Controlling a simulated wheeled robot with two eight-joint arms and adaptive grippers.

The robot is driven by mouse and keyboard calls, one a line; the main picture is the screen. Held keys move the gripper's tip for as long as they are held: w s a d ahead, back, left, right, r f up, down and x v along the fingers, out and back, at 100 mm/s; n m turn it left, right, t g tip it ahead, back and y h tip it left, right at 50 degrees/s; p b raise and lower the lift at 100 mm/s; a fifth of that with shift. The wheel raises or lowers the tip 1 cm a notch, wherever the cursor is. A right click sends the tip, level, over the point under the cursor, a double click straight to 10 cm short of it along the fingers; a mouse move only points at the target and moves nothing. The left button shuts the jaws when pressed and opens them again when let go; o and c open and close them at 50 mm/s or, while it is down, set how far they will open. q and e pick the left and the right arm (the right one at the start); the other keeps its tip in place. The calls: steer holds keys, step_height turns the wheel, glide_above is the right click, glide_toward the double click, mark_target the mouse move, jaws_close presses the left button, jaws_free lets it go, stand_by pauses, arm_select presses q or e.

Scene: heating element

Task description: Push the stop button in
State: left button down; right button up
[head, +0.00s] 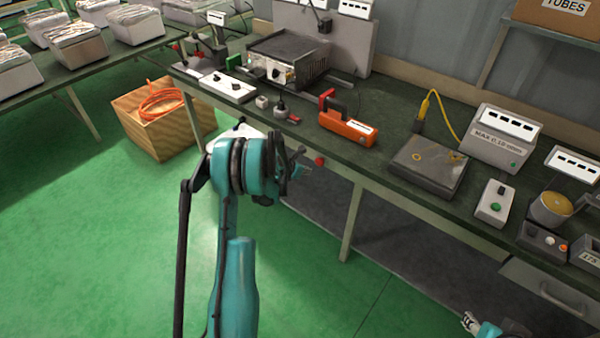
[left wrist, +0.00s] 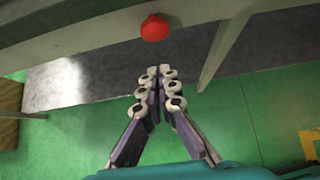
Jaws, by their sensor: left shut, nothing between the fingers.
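The stop button looks like the red round knob (head: 319,160) on the front edge of the workbench. It also shows in the left wrist view (left wrist: 154,28), ahead of my left gripper and slightly left of its fingertips. My left gripper (left wrist: 159,72) is shut and empty, its fingertips apart from the button, with a gap visible. In the head view my left gripper (head: 304,162) is mostly hidden behind its own wrist, just left of the button. My right gripper (head: 470,322) shows only partly at the bottom right, far from the button; its finger opening is unclear.
The green workbench (head: 385,140) carries an orange tester (head: 347,128), a dark plate device (head: 430,166) and a grey box with a green button (head: 495,203). A bench leg (head: 352,222) stands right of the button. A wooden crate (head: 150,125) sits on the floor at left.

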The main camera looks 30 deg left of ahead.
mark_target(318, 161)
arm_select(q)
steer(key=shift+w+d+f+b, duration=0.15)
steer(key=shift+w+b, duration=0.1)
steer(key=shift+w, duration=0.6)
steer(key=shift+w+f+b, duration=0.2)
steer(key=shift+w, duration=0.6)
steer(key=shift+w+d+f+b, duration=0.15)
steer(key=shift+w+b, duration=0.1)
steer(key=shift+w, duration=0.6)
steer(key=shift+w, duration=0.65)
steer(key=shift+w+r, duration=0.15)
steer(key=shift+w, duration=0.15)
steer(key=shift+r, duration=0.2)
